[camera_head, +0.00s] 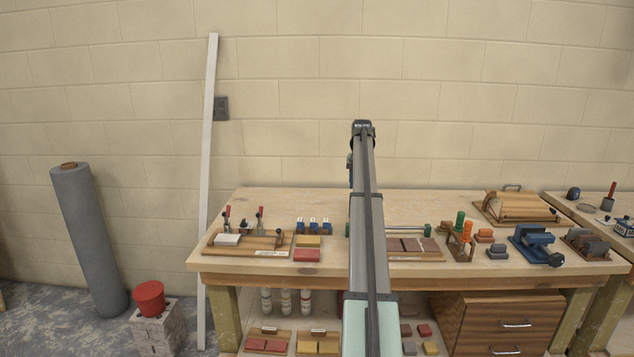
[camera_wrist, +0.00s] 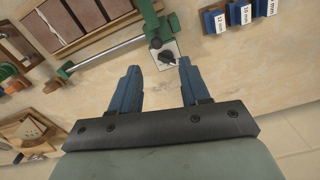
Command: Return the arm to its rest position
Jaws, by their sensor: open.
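My arm (camera_head: 367,220) extends straight out over the middle of the workbench (camera_head: 270,200) in the head view. Its far end rises in front of the block wall, and the fingertips do not show clearly there. In the wrist view my gripper (camera_wrist: 158,72) is open, with two blue fingers apart and nothing between them. Behind the fingers, the bench top lies below with a green clamp fixture (camera_wrist: 155,32) and its black knob. The gripper appears to be above the bench and apart from these things.
On the bench stand a wooden board with toggle clamps (camera_head: 250,241), blue labelled blocks (camera_head: 313,226), a yellow block (camera_head: 307,241), a red block (camera_head: 307,255) and a blue vice (camera_head: 537,243). A red bucket (camera_head: 149,297) and grey roll (camera_head: 88,240) stand at left. The wall above the bench is clear.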

